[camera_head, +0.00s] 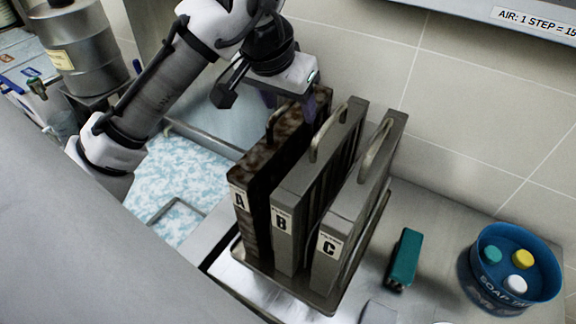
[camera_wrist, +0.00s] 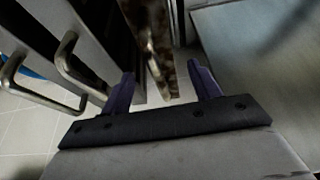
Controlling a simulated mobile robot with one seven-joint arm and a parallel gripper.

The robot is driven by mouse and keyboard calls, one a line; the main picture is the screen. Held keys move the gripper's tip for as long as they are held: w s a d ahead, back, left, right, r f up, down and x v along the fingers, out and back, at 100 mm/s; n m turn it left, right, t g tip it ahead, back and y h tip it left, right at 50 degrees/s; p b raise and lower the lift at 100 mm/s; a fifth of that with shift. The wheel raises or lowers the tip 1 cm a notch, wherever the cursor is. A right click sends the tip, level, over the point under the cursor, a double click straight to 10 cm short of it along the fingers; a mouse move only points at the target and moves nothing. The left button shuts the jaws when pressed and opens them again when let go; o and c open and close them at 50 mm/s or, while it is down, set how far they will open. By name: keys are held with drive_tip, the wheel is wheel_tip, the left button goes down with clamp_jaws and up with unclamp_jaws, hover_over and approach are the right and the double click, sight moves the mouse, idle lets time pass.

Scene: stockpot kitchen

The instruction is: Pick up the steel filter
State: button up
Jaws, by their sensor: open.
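Three upright slab-like filters with top handles stand side by side in a metal tray (camera_head: 262,290). Filter A (camera_head: 262,170) is mottled brown; filter B (camera_head: 284,240) and filter C (camera_head: 326,272) are plain grey steel. My gripper (camera_head: 268,98) is open and empty above the back end of filter A. In the wrist view, my gripper's purple fingers (camera_wrist: 163,88) point toward the brown filter A (camera_wrist: 168,50), with its handle (camera_wrist: 152,58) between them in the picture. The handle (camera_wrist: 68,60) of a grey filter shows left of the fingers. I see no contact.
A blue soap tub (camera_head: 510,270) with coloured pucks and a teal block (camera_head: 404,258) are on the steel counter to the right. A tiled wall (camera_head: 455,120) stands close behind the filters. Left is a basin with bluish foamy water (camera_head: 170,180) and a metal canister (camera_head: 90,50).

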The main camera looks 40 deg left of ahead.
drive_tip(key=shift+x, duration=1.3)
clamp_jaws()
drive_tip(key=shift+r, duration=0.1)
